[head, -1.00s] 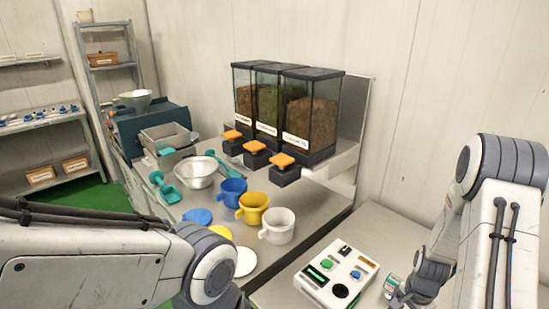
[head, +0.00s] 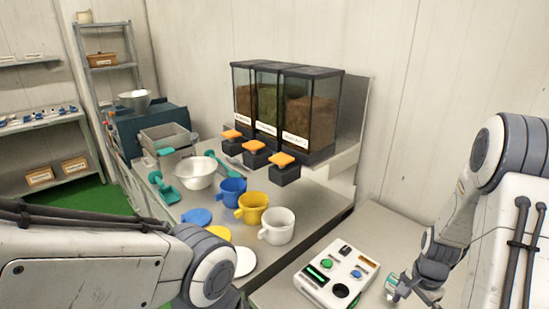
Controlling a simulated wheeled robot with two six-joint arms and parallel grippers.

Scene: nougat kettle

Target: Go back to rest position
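My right gripper (head: 405,289) is low at the right, over the table beside the control box (head: 338,275). A small white and green item (head: 391,284) is at its fingertips. I cannot tell whether the fingers hold it or only touch it. My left arm comes in from the left across the lower part of the view, but its gripper is out of view.
A blue cup (head: 232,192), yellow cup (head: 253,208) and white cup (head: 278,226) stand on the counter below the dispensers (head: 308,115), with flat lids in front. The table around the control box is mostly clear.

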